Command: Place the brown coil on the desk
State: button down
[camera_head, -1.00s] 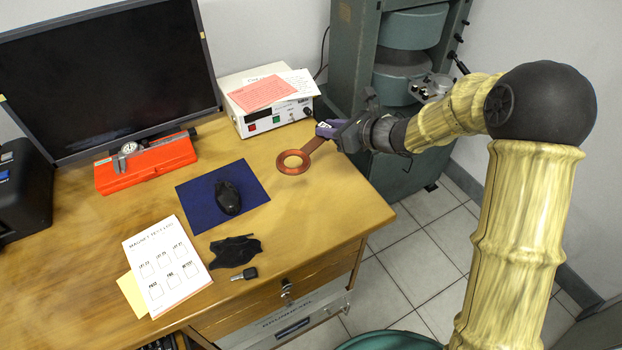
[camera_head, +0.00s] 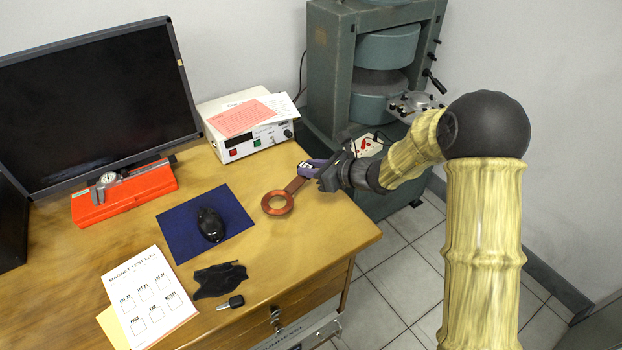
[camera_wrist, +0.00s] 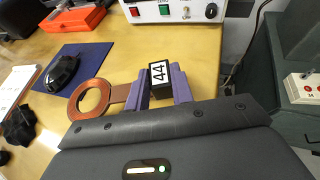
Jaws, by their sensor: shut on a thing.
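The brown coil is a flat copper ring with a short handle (camera_head: 296,186). In the head view it shows over the right part of the wooden desk (camera_head: 325,222), right of the blue mouse pad. In the wrist view the coil (camera_wrist: 122,92) sticks out left from between the purple fingers (camera_wrist: 159,86), beside a block marked 44 (camera_wrist: 158,74). I cannot tell whether the ring touches the desk or hangs just above it.
A black mouse (camera_head: 210,225) lies on the mouse pad (camera_head: 172,216). A black cloth-like piece (camera_head: 220,279), a key (camera_head: 230,303) and a form sheet (camera_head: 150,297) lie in front. A white instrument box (camera_head: 250,143) stands behind. Bare desk lies right of the pad.

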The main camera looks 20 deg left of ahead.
jog(key=shift+f+b, duration=0.35)
jog(key=shift+f, duration=1.55)
jog(key=c, duration=1.2)
grip_release()
jog(key=shift+f, duration=0.1)
jog(key=shift+r, duration=0.2)
jog(key=p+v, duration=0.1)
jog(key=v, duration=1.1)
